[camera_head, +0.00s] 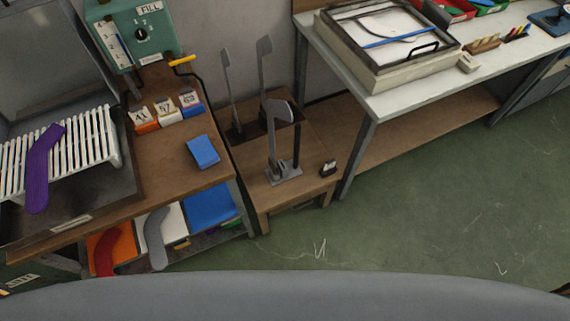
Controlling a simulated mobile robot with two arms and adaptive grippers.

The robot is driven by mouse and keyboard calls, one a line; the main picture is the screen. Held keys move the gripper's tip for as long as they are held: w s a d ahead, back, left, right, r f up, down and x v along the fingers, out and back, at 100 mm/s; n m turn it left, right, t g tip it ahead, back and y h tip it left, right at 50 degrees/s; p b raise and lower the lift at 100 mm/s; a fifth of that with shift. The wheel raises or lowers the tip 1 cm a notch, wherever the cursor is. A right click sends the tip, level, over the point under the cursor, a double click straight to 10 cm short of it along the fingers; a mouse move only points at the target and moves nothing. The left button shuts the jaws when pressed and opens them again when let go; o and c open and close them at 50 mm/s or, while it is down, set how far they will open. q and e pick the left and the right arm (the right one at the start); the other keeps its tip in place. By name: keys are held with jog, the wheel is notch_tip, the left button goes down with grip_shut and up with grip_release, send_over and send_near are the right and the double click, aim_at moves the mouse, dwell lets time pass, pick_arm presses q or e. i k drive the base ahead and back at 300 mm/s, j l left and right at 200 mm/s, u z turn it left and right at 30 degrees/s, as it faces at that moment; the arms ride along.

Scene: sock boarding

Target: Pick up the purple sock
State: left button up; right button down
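The purple sock (41,172) lies on a white slatted rack (98,136) at the left of the view. Its upper end rests across the slats and its lower end hangs over the rack's front edge. The rack stands on a dark tray set on a wooden bench (185,178). No gripper shows in the view, so nothing of mine is seen at the sock.
A green box (141,33) labelled FILL stands behind the bench. A low table holds metal sock boards (277,130). Green floor is clear at right.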

aim_at(37, 194)
jog(key=u, duration=1.85)
